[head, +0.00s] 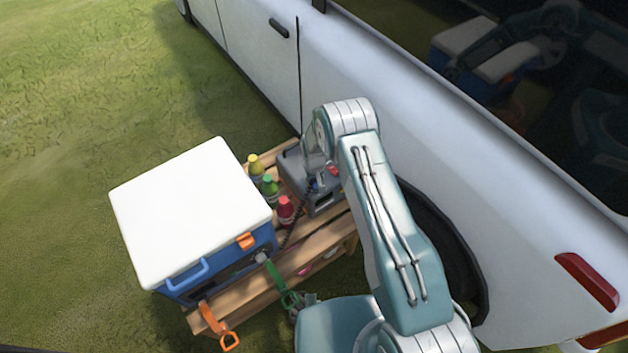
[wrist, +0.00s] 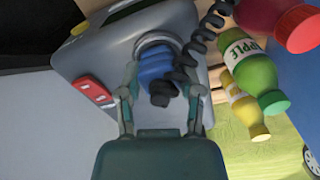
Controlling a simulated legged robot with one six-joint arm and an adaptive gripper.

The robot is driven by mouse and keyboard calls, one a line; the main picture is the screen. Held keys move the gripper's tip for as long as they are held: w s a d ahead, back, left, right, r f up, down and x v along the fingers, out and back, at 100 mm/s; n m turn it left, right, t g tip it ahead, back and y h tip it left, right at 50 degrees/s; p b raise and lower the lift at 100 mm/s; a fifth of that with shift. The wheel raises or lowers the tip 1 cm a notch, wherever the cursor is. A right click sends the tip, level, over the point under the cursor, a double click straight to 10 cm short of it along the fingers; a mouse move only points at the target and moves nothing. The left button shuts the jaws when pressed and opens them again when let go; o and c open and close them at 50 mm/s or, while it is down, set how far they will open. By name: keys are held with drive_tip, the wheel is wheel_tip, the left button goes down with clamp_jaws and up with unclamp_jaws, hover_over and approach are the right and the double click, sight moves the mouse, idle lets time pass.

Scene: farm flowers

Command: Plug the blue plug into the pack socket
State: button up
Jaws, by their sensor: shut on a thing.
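The blue plug (wrist: 157,66) is between the two fingers of my gripper (wrist: 160,98) in the wrist view, and the gripper is shut on it. A black coiled cable (wrist: 188,55) runs from the plug. The grey pack (wrist: 105,50) is right behind the plug, whose far end lines up with a round light-grey socket ring (wrist: 157,38). I cannot tell how deep the plug sits in it. In the head view the pack (head: 292,163) stands on a wooden bench, and my arm hides most of the gripper and plug.
A blue cooler with a white lid (head: 190,210) stands on the bench (head: 325,240), left of the pack. Yellow (head: 255,167), green (head: 270,188) and red (head: 286,210) bottles stand between them. A white vehicle (head: 400,120) is close behind. Orange (head: 215,322) and green (head: 277,277) straps hang in front.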

drive_tip(key=o, duration=1.2)
drive_tip(key=shift+c, duration=0.2)
drive_tip(key=shift+r, duration=0.1)
wheel_tip(320, 180, up, 12)
drive_tip(key=shift+f, duration=0.15)
drive_tip(key=s+d+r+m+t, duration=0.1)
drive_tip(key=s+d+r, duration=0.2)
drive_tip(key=r, duration=0.7)
drive_tip(key=s+d+r+t, duration=0.1)
drive_tip(key=s+d+r, duration=0.15)
drive_tip(key=r, duration=0.75)
drive_tip(key=s+d+r+m+t, duration=0.1)
drive_tip(key=s+d+r, duration=0.2)
drive_tip(key=r, duration=0.8)
drive_tip(key=s+d+r+t, duration=0.1)
drive_tip(key=s+r, duration=0.3)
drive_tip(key=s, duration=0.8)
drive_tip(key=s+d+r+m+t, duration=0.1)
drive_tip(key=s+d+r, duration=0.3)
drive_tip(key=s, duration=0.7)
drive_tip(key=shift+s+d+r+t, duration=0.3)
drive_tip(key=shift+s+d+r, duration=0.1)
drive_tip(key=shift+r, duration=0.15)
